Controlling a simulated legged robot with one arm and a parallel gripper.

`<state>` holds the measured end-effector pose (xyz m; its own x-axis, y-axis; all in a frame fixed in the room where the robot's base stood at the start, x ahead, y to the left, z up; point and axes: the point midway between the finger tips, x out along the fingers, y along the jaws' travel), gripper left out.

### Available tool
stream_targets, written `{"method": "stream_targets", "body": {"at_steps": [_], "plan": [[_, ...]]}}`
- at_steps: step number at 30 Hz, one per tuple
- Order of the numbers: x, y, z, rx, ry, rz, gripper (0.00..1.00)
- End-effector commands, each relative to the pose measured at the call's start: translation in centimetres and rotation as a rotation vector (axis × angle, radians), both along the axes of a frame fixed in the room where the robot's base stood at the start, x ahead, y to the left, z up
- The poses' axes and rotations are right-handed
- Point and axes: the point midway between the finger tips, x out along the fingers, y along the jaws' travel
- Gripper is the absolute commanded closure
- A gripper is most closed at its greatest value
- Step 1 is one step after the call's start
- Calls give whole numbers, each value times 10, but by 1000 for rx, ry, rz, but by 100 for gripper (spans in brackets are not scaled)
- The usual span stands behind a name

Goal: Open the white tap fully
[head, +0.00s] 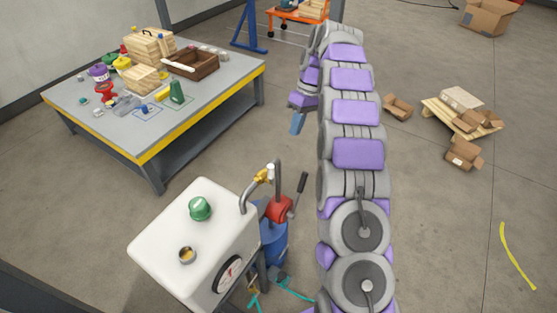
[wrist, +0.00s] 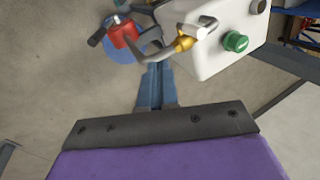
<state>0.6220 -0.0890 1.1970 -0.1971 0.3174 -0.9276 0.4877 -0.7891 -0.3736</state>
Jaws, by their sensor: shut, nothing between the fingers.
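The white tap (head: 270,173) has a small white handle on a brass body, on a bent grey pipe that comes out of a white tank. How far the tap is turned I cannot tell.
The white tank (head: 165,235) carries a green knob (head: 200,208), a brass port and a gauge (head: 229,274). A red pump head (head: 279,208) with a dark lever stands beside the tap over a blue body. A cluttered workbench (head: 75,120) stands at the left. Boxes lie at the right.

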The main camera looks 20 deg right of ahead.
Motion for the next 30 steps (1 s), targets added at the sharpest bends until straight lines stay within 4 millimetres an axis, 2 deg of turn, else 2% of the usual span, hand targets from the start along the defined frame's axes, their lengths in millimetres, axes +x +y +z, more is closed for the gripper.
{"method": "stream_targets", "body": {"at_steps": [8,14,20,30], "plan": [[0,0,-1,-1,-1,0,100],[-2,4,-11,0,-1,0,100],[-5,10,-28,-1,-2,1,100],[-16,24,-70,0,4,0,100]]}}
